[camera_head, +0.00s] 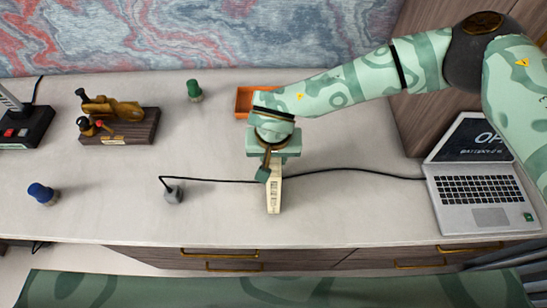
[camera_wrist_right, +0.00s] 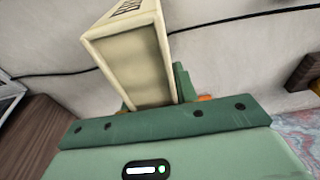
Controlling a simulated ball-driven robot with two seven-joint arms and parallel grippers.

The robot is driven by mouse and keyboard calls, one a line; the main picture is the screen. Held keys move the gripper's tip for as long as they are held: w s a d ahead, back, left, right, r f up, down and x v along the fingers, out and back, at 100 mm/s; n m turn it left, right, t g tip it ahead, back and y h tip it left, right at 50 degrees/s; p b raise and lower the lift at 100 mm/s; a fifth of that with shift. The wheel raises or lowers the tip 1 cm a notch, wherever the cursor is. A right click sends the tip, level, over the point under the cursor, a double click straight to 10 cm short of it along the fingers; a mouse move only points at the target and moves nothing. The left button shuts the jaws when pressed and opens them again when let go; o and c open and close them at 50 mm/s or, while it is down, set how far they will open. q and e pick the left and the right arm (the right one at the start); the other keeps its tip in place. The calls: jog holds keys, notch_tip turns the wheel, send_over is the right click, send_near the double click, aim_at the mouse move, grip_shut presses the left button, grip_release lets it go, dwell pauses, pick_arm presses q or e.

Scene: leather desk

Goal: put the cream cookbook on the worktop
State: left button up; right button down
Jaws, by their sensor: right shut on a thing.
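The cream cookbook (camera_head: 274,196) is upright in the middle of the head view, with dark print on its narrow face. My right gripper (camera_head: 268,168) is shut on its upper end from above. In the right wrist view the cookbook (camera_wrist_right: 135,65) stands out from between the jaws, tilted in the picture. The pale worktop (camera_head: 340,220) lies below it. I cannot tell whether the book's lower end touches the worktop. My left gripper is in neither view.
A black cable (camera_head: 330,170) runs behind the book to the open laptop (camera_head: 480,190) at right. An orange tray (camera_head: 243,104) lies behind my gripper.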

jog(key=shift+f, duration=0.1)
jog(key=c, duration=1.1)
grip_release()
jog(key=r, duration=0.4)
jog(key=s+r+p, duration=0.1)
jog(key=r, duration=0.3)
jog(key=s+r, duration=0.1)
jog(key=r, duration=0.3)
jog(key=shift+r, duration=0.1)
